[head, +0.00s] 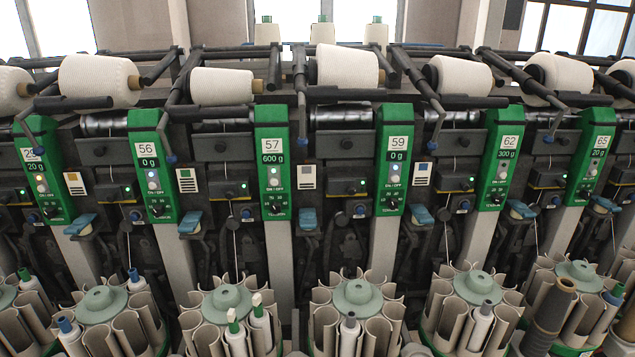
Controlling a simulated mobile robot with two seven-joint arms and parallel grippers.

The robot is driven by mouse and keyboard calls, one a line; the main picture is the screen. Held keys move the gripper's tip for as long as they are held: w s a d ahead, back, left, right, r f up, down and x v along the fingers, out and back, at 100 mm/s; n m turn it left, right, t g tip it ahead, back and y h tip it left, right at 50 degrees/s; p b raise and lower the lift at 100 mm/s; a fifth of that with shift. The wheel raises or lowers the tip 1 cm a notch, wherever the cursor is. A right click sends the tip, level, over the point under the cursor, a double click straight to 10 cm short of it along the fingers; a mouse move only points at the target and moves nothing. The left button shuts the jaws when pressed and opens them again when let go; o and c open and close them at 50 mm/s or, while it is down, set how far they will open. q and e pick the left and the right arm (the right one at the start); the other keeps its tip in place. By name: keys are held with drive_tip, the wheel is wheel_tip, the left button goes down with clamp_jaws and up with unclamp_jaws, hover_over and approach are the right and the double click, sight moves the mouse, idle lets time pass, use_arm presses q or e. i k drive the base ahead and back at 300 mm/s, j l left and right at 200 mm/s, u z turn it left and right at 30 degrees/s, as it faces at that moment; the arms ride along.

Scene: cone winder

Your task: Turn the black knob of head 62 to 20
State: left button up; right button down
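The green panel of head 62 (503,150) stands right of the middle in the head view. It bears a white label reading 62, a display that appears to read 300 g, and a pale round button. The black knob (496,199) of head 62 sits near the panel's lower end, with small scale marks around it. The knob is too small to tell where it points. Neither of my grippers shows in the head view, and nothing touches the knob.
Similar green panels stand in the row, including 59 (394,155) to the left and 65 (592,155) to the right. White yarn cones (463,80) and black arms are above. Round bobbin magazines (472,300) jut forward below. The space before panel 62 looks clear.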

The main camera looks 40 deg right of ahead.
sight(497, 200)
drive_tip(key=l+z, duration=0.1)
drive_tip(key=z, duration=0.7)
drive_tip(key=l+z, duration=0.1)
drive_tip(key=z, duration=0.35)
drive_tip(key=i+z, duration=0.1)
drive_tip(key=z, duration=0.3)
drive_tip(key=l+z, duration=0.1)
drive_tip(key=z, duration=0.3)
drive_tip(key=u, duration=0.3)
drive_tip(key=i+l, duration=0.05)
drive_tip(key=l, duration=0.05)
